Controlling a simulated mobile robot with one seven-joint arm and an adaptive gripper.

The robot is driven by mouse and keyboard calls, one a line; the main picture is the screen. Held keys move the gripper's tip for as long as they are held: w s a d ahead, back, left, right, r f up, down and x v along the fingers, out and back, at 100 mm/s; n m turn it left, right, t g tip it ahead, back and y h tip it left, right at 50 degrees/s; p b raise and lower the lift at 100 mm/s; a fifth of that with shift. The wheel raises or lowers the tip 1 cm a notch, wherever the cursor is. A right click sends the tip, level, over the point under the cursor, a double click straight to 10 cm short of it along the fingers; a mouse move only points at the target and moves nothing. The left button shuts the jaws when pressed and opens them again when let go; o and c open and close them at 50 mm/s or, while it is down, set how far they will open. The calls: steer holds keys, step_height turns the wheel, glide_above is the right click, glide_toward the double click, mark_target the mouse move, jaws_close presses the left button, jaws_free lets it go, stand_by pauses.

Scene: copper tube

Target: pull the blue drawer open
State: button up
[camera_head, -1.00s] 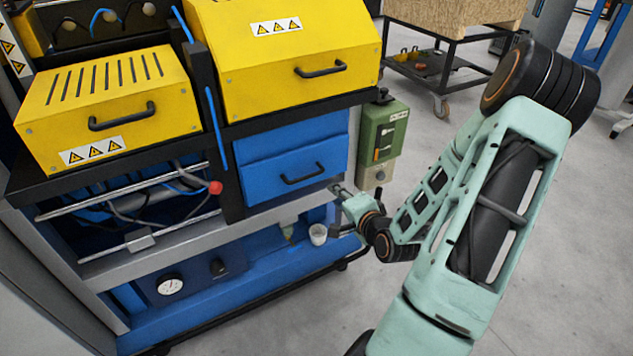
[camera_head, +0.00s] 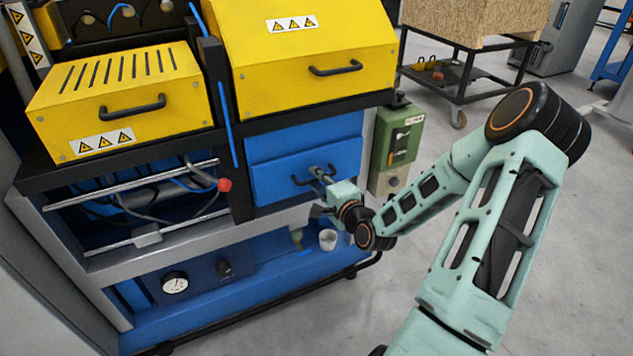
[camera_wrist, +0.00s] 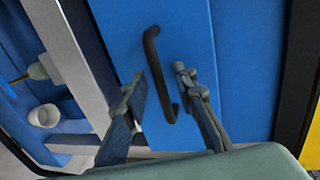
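The blue drawer (camera_head: 272,180) sits in the machine frame below the large yellow cover, and its front looks closed. Its dark bar handle (camera_head: 297,181) is partly covered by my gripper (camera_head: 322,173) in the head view. In the wrist view the blue drawer front (camera_wrist: 192,30) fills the middle, with the curved black handle (camera_wrist: 152,50) standing out from it. My gripper (camera_wrist: 158,78) is open there, one finger on each side of the handle. A gap shows between the handle and each fingertip, and I see no grip on it.
A green box (camera_head: 397,145) stands just right of the drawer. A white cup (camera_head: 328,240) sits on the blue lower shelf (camera_head: 265,268), below my gripper. Yellow covers with handles (camera_head: 335,69) are above. Open grey floor (camera_head: 560,270) lies to the right.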

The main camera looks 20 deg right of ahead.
steer(key=shift+w, duration=0.35)
jaws_close()
